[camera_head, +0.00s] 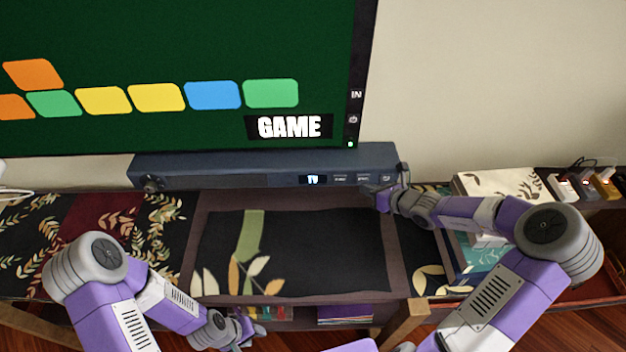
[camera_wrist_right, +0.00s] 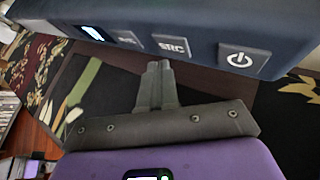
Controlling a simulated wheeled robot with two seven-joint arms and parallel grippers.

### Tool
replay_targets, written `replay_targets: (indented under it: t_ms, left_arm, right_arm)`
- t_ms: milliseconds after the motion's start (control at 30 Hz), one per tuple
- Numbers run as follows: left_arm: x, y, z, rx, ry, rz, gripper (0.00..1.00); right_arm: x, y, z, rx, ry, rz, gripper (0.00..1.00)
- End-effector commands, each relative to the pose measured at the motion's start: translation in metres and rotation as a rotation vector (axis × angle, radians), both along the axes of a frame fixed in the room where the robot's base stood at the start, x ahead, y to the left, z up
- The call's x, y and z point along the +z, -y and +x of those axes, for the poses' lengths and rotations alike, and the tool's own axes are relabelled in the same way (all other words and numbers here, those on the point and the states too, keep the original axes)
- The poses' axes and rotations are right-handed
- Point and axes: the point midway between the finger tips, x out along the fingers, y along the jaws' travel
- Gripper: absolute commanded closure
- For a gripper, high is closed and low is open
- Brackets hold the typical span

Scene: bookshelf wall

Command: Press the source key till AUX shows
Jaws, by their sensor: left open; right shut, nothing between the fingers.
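The soundbar (camera_head: 240,169) lies below the television; its small display (camera_head: 313,180) reads "TV". The source key (camera_head: 363,178) is right of the display; in the right wrist view it is a grey key marked "SRC" (camera_wrist_right: 172,46), between another key and the power key (camera_wrist_right: 243,60). My right gripper (camera_head: 372,190) is shut and empty, in front of the soundbar's right part. In the right wrist view its fingertips (camera_wrist_right: 157,66) appear just below the SRC key and slightly left of it; I cannot tell if they touch the bar. My left gripper (camera_head: 243,333) is open and empty, low in front of the cabinet.
The television (camera_head: 180,50) shows coloured tiles and a "GAME" label (camera_head: 289,127); keys marked "IN" (camera_head: 356,95) and power are on its right edge. Books (camera_head: 500,186) lie right of the soundbar, near my right arm. The dark panel (camera_head: 310,250) before the bar is clear.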

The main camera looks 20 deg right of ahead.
Motion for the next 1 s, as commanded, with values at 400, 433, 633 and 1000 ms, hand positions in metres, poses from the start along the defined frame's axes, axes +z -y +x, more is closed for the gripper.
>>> replay_targets:
  t_ms: [400,433,633,1000]
  left_arm:
    - [0.0001,0.0000,0.0000,0.000,0.000,0.000,0.57]
    - [0.0003,0.0000,0.0000,0.000,0.000,0.000,0.57]
    - [0.0036,0.0000,0.0001,0.000,0.000,0.000,0.57]
    - [0.0042,0.0000,0.0000,0.000,0.000,0.000,0.57]
  right_arm:
    - [0.0000,0.0000,0.0001,0.000,0.000,0.000,1.00]
    - [0.0001,0.0000,0.0004,0.000,0.000,0.000,1.00]
    - [0.0009,0.0009,0.0063,0.001,0.000,0.000,1.00]
    - [0.0000,0.0022,0.0088,0.000,0.000,0.000,1.00]
